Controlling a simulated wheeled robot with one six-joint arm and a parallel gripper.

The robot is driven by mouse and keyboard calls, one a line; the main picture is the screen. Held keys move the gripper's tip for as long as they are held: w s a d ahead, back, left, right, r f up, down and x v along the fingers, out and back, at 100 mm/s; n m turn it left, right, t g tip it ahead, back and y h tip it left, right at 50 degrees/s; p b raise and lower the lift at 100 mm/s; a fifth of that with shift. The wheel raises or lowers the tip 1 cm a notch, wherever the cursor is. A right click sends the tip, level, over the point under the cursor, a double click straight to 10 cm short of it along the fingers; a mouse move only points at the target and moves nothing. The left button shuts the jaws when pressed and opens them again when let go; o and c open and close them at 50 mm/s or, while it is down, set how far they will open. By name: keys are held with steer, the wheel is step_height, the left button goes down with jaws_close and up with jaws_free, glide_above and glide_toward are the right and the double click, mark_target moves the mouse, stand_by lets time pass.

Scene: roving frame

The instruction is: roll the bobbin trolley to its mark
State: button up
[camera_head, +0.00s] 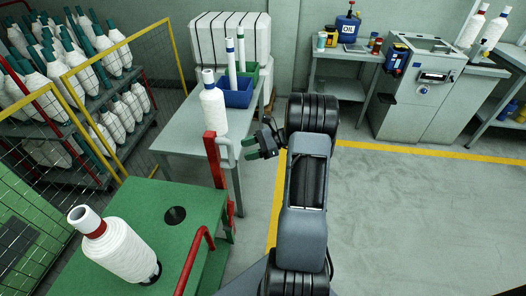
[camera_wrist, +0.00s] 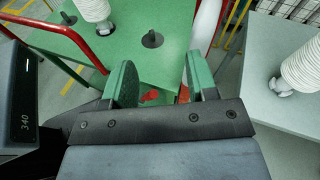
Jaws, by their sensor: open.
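A green-topped trolley (camera_head: 150,208) with red rails stands at the lower left in the head view. Its top (camera_wrist: 120,40) fills the upper middle of the wrist view. A white bobbin (camera_head: 122,252) with a red neck stands on it, beside a dark round peg base (camera_head: 175,215). My gripper (camera_head: 262,148) is open and empty in the head view, near the red upright (camera_head: 215,160). In the wrist view its two green fingers (camera_wrist: 161,78) are apart, over the trolley's near edge. A red part shows blurred between them.
A grey table (camera_head: 185,135) with a bobbin (camera_head: 214,108) and a blue bin (camera_head: 238,94) stands behind the trolley. A yellow-framed mesh fence (camera_head: 122,100) and bobbin racks are at left. A grey machine (camera_head: 420,100) stands at back right. The right floor is clear.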

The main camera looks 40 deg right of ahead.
steer(key=d+f+m+t, duration=0.4)
steer(key=d, duration=0.2)
steer(key=x, duration=1.4)
steer(key=shift+r+y, duration=0.3)
steer(key=shift+r, duration=0.25)
steer(key=shift+c, duration=0.3)
jaws_close()
steer(key=s+a+p, duration=0.2)
steer(key=s+a, duration=0.6)
steer(key=shift+s+a, duration=0.2)
steer(key=shift+s, duration=0.05)
stand_by(0.8)
steer(key=shift+a, duration=0.1)
stand_by(0.6)
